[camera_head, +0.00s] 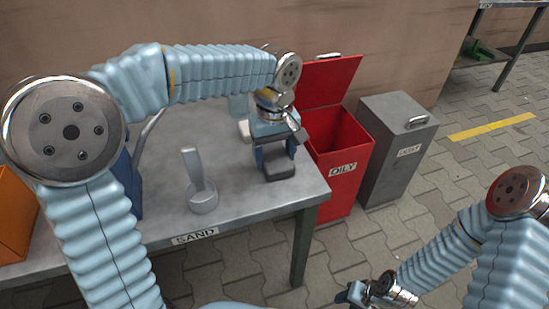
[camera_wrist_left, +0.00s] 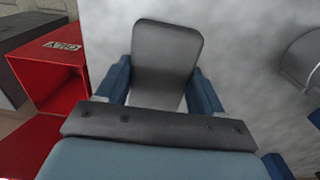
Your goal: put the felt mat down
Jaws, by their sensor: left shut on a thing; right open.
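The felt mat (camera_wrist_left: 167,55) is a dark grey piece with rounded corners, seen between the two blue fingers in the left wrist view. My left gripper (camera_head: 275,155) is shut on it, pointing down over the right end of the grey table (camera_head: 240,220). In the head view the mat (camera_head: 280,173) shows as a dark piece at the fingertips, low over the table top. I cannot tell whether it touches the table. My right gripper (camera_head: 357,292) is open and apart from the table, low at the bottom of the head view.
A metal scoop (camera_head: 203,198) stands on the table left of my left gripper. A red bin (camera_head: 338,185) marked OILY, lid open, stands beside the table's right end, next to a closed grey bin (camera_head: 392,165). An orange box (camera_head: 14,215) is at far left. Bare table lies around the mat.

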